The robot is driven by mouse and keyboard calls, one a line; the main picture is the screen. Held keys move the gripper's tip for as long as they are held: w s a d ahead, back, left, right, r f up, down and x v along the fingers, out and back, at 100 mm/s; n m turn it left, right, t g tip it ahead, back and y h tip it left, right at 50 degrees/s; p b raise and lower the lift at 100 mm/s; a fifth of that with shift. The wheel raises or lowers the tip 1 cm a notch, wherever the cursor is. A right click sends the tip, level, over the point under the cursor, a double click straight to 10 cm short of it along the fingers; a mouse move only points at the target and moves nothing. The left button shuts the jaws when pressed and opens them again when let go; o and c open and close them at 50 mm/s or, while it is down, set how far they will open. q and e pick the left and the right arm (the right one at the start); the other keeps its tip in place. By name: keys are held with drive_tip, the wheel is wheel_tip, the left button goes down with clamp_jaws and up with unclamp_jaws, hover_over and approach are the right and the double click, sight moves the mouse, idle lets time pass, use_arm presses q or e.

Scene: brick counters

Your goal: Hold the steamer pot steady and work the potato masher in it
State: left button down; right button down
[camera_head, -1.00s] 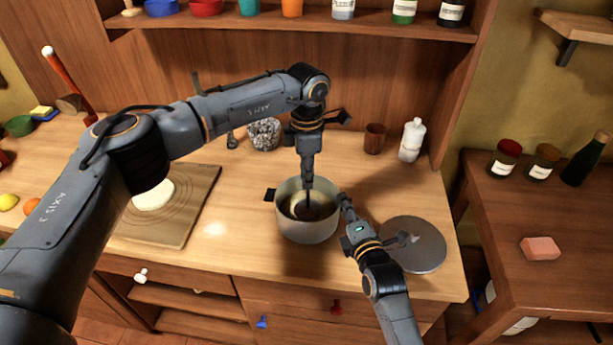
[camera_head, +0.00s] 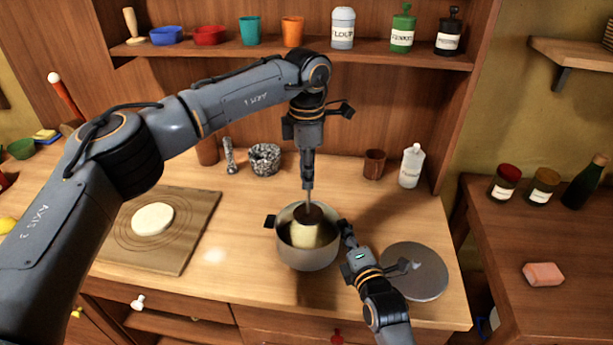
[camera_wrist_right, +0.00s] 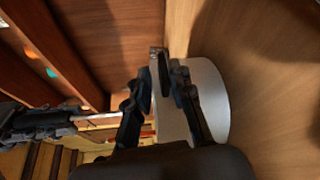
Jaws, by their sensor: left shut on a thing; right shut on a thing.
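The steamer pot (camera_head: 308,259), a grey-white pot with side handles, stands upright on the wooden counter. My right gripper (camera_head: 345,231) is shut on its right handle; the right wrist view also shows the pot's pale wall (camera_wrist_right: 210,100) just beyond my fingers (camera_wrist_right: 162,72). My left gripper (camera_head: 308,181) is above the pot, shut on the potato masher (camera_head: 308,199), which hangs upright. Its dark head is near the level of the pot's rim. Something pale yellow shows inside the pot below it. The masher's grip is mostly hidden by the fingers.
A round grey lid (camera_head: 414,277) lies right of the pot, close to my right gripper. A board (camera_head: 190,240) with pale dough (camera_head: 153,219) lies at left. A mortar (camera_head: 265,160), a brown cup (camera_head: 374,163) and a white bottle (camera_head: 411,167) stand behind.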

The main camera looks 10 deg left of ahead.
drive_tip(key=shift+s+f, duration=0.15)
drive_tip(key=shift+f, duration=0.6)
use_arm(q)
drive_tip(key=shift+f, duration=0.1)
use_arm(e)
drive_tip(key=c, duration=1.2)
unclamp_jaws()
use_arm(q)
drive_tip(key=shift+w+f, duration=0.1)
drive_tip(key=shift+w, duration=0.05)
use_arm(e)
drive_tip(key=shift+o, duration=0.5)
drive_tip(key=shift+w, duration=0.2)
drive_tip(key=shift+r, duration=0.1)
drive_tip(key=shift+r, duration=0.15)
drive_tip(key=v, duration=1.2)
drive_tip(key=shift+r, duration=0.1)
